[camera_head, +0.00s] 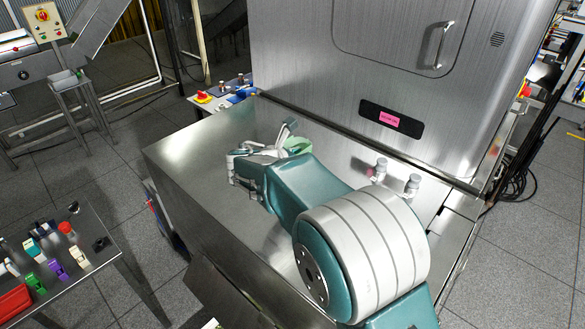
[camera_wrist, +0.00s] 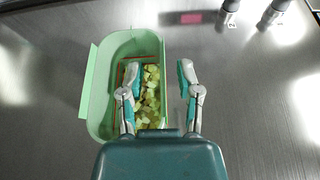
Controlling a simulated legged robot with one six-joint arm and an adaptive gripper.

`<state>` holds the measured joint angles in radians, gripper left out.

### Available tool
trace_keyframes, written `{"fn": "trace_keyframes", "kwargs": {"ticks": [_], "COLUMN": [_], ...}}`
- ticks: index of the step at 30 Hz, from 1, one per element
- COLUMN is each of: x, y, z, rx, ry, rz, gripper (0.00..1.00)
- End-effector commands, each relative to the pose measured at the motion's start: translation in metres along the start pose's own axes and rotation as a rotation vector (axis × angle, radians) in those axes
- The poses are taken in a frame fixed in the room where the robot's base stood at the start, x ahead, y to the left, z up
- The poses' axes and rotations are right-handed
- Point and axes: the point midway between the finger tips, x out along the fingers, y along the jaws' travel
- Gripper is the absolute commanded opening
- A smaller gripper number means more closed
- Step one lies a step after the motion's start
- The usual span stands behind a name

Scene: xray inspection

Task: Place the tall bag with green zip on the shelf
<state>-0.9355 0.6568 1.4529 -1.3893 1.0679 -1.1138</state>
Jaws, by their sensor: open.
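My gripper (camera_wrist: 158,78) is open and points down at a light green container (camera_wrist: 86,92) on the metal surface. In the wrist view one finger is over the container's inside and the other is to the right of its right wall. The container holds pale yellow-green pieces (camera_wrist: 151,96) within a reddish-edged pack or box; I cannot tell which. In the head view my gripper (camera_head: 250,168) partly hides the container (camera_head: 298,146). I cannot pick out a tall bag with a green zip for certain, nor a shelf.
A steel cabinet with a handled door (camera_head: 400,35) stands behind the metal bench (camera_head: 185,150). Two small metal cylinders (camera_head: 412,186) stand on the bench right of my gripper. A side table (camera_head: 110,262) at lower left carries several small coloured items and a red tray (camera_head: 14,301).

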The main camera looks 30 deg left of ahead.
Motion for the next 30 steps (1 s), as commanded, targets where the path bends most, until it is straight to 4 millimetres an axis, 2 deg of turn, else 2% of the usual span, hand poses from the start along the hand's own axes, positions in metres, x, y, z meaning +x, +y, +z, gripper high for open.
{"fn": "trace_keyframes", "kwargs": {"ticks": [5,6,8,9,23,30], "x": [0.000,0.000,0.000,0.000,-0.001,-0.010], "y": [0.000,0.000,0.001,0.001,0.001,0.002], "z": [0.000,0.000,0.000,0.000,0.001,0.023], "rx": [0.000,0.000,0.000,0.000,0.000,0.004], "ry": [0.000,0.000,0.000,0.000,0.000,-0.001], "rz": [0.001,0.001,0.001,0.001,0.001,0.001], "gripper": [0.44,0.35,0.09,0.00,0.00,0.00]}}
